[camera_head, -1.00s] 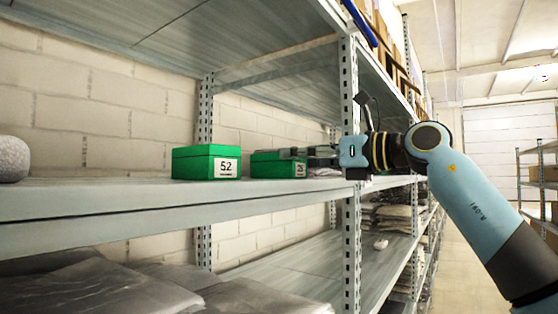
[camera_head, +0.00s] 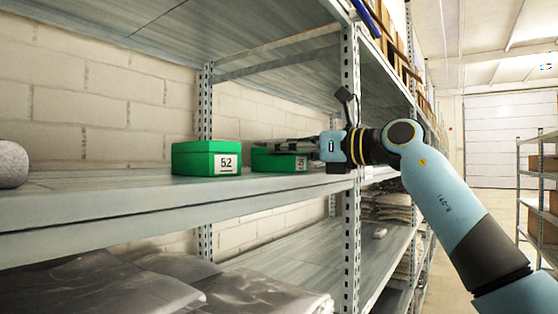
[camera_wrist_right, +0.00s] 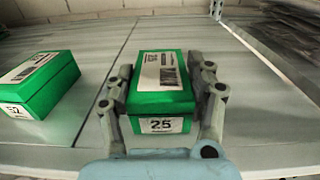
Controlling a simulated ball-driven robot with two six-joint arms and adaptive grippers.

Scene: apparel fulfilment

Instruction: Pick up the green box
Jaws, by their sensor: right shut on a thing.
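Two green boxes sit on the middle shelf. The green box labelled 25 (camera_wrist_right: 160,98) is between the fingers of my right gripper (camera_wrist_right: 164,85) in the right wrist view, with both fingers against its sides. In the head view this box (camera_head: 275,161) is partly hidden behind the right gripper (camera_head: 290,146), which comes in from the right. The green box labelled 52 (camera_head: 206,158) stands to its left, apart from it; it also shows in the right wrist view (camera_wrist_right: 40,85). My left gripper is out of sight.
The grey shelf board (camera_head: 110,205) has free room in front of the boxes. A perforated upright post (camera_head: 349,200) stands close to my right wrist. A grey rounded object (camera_head: 12,164) lies at the far left. Grey bagged garments (camera_head: 100,285) lie below.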

